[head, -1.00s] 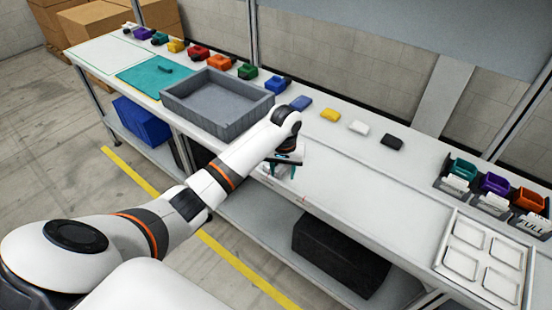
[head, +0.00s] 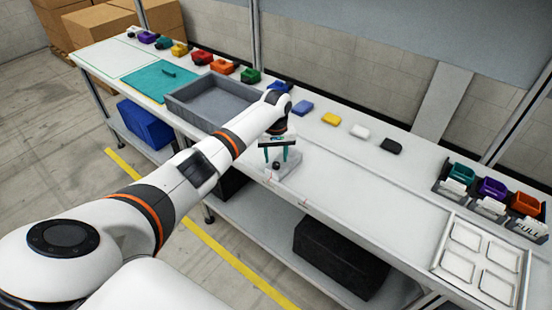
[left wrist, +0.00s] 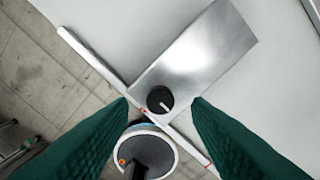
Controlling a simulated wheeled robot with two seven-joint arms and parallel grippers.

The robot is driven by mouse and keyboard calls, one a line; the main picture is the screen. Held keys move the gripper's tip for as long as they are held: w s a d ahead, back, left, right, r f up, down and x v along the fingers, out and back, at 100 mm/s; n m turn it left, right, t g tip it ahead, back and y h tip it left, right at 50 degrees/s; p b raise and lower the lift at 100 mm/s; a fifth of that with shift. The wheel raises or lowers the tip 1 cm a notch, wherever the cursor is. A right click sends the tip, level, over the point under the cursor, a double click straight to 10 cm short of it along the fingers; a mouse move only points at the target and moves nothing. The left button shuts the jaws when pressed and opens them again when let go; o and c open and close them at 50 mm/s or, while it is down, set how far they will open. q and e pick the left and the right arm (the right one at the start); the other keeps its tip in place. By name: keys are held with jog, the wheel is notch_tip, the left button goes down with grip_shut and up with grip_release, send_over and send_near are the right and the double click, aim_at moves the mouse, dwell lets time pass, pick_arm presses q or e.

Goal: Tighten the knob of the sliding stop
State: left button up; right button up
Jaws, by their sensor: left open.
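The sliding stop (head: 291,165) is a grey metal block at the front edge of the bench. Its round black knob (head: 276,165) faces up, below my left gripper. In the left wrist view the stop (left wrist: 205,50) is a shiny plate, and the knob (left wrist: 160,99) carries a white line. My left gripper (head: 276,158) has two teal fingers, open and pointing down above the knob. In the left wrist view the knob lies between the fingertips (left wrist: 161,103), with clear gaps on both sides. My right gripper is out of view.
A grey tray (head: 180,108) stands left of the stop. Small coloured blocks, such as a yellow one (head: 331,119), lie along the back. A white tray (head: 440,262) and labelled bins (head: 462,172) are at the right. The bench right of the stop is clear.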

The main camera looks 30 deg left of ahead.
aim_at(276, 166)
pick_arm(q)
jog(key=shift+f, duration=1.35)
grip_shut()
